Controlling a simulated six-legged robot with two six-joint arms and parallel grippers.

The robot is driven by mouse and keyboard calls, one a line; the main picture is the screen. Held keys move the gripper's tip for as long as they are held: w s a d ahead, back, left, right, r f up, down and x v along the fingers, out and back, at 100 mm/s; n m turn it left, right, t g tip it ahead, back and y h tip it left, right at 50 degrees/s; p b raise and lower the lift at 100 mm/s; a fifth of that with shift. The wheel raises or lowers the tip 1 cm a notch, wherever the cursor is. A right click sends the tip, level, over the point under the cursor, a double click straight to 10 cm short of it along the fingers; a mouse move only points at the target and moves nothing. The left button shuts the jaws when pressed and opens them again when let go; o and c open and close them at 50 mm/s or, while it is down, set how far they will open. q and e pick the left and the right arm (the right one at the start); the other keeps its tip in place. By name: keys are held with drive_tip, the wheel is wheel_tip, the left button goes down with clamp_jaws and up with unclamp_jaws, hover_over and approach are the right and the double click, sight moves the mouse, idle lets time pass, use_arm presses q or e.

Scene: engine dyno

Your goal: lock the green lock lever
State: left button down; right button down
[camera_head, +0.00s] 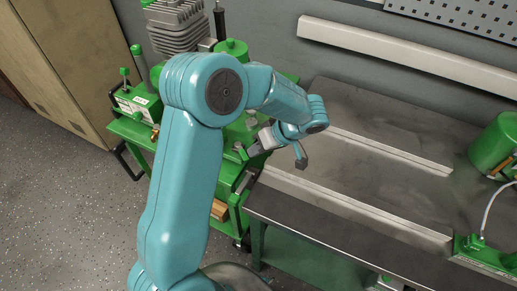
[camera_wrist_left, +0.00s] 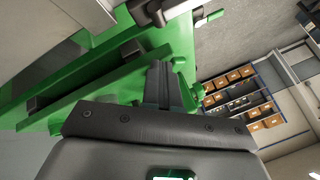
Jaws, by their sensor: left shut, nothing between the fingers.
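My left gripper (camera_head: 246,152) reaches down and left from the teal wrist to the green cart that carries the engine, beside the grey bench. In the left wrist view its dark fingers (camera_wrist_left: 160,82) are together with nothing between them, close over green metalwork. I cannot tell whether they touch it. A green upright part (camera_head: 237,200) stands at the cart's edge near the bench, below the gripper. I cannot tell for sure which green part is the lock lever; my arm hides much of the cart. My right gripper is not in view.
The green cart (camera_head: 128,128) holds a grey finned engine (camera_head: 180,22) at the back left. The grey bench (camera_head: 345,235) with two long rails (camera_head: 350,207) lies to the right. A green machine (camera_head: 494,146) stands at its far right. Speckled floor is open at left.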

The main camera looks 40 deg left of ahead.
use_arm(q)
drive_tip(key=s+m+t+b, duration=0.1)
drive_tip(key=m+b, duration=0.1)
drive_tip(key=b, duration=0.1)
drive_tip(key=s+m+t+b, duration=0.2)
drive_tip(key=m+b, duration=0.1)
drive_tip(key=b, duration=0.1)
drive_tip(key=s+m+t+y+b, duration=0.1)
drive_tip(key=m+b, duration=0.1)
drive_tip(key=b, duration=0.2)
drive_tip(key=shift+s+a+f+t, duration=0.15)
drive_tip(key=shift+a+f+t, duration=0.15)
drive_tip(key=shift+t, duration=0.1)
drive_tip(key=shift+s+a+r+m+t+b, duration=0.15)
drive_tip(key=shift+s+m+t+b, duration=0.1)
drive_tip(key=shift+m+b, duration=0.2)
drive_tip(key=shift+s+a+m+t+b, duration=0.15)
drive_tip(key=shift+m+t+b, duration=0.15)
drive_tip(key=shift+m, duration=0.25)
drive_tip(key=shift+s+a+r+b, duration=0.1)
drive_tip(key=shift+s+a+b, duration=0.1)
drive_tip(key=shift+b, duration=0.3)
drive_tip(key=shift+d, duration=0.1)
